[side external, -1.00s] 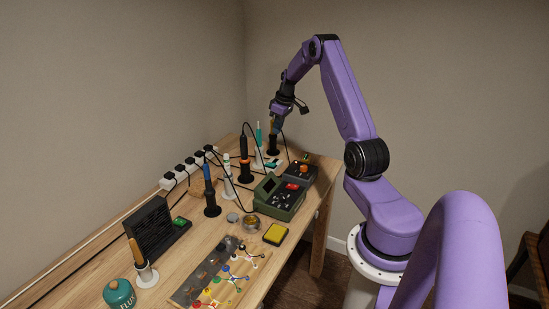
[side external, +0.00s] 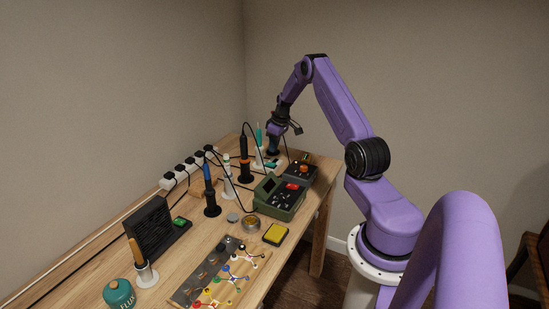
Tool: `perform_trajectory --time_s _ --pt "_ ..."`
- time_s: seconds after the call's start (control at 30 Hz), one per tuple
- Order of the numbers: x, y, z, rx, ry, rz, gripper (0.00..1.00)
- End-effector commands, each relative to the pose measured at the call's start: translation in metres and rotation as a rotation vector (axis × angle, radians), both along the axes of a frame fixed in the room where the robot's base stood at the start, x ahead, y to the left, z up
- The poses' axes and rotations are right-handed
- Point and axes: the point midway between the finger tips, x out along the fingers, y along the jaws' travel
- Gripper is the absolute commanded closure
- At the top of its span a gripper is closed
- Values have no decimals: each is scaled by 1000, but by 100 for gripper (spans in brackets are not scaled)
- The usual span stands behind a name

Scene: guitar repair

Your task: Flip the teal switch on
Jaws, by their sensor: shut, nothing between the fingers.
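A small teal-and-dark piece (side external: 270,164), which looks like the teal switch, sits at the far end of the bench beside a white stand. The stand holds a teal-handled iron (side external: 259,134). It is too small to tell which way the switch is set. My gripper (side external: 272,152) points down just above and behind this piece, with its fingers shut and empty. I cannot tell whether the fingertips touch anything.
Irons in stands, including a blue-handled one (side external: 208,181), and a white power strip (side external: 187,168) with cables crowd the left.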

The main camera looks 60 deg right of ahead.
Motion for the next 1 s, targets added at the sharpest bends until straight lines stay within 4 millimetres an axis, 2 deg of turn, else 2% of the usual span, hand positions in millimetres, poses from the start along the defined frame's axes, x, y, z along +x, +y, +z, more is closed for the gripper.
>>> perform_trajectory --time_s 0.1,0.3,0.47,0.83,1.0 --pt "2 0 -22 2 1 -1 100" --pt "-1 0 -45 1 1 0 100" --pt "-2 0 -53 0 0 0 100" --pt "-3 0 -54 0 0 0 100" --pt "-10 0 -66 1 1 -1 100"
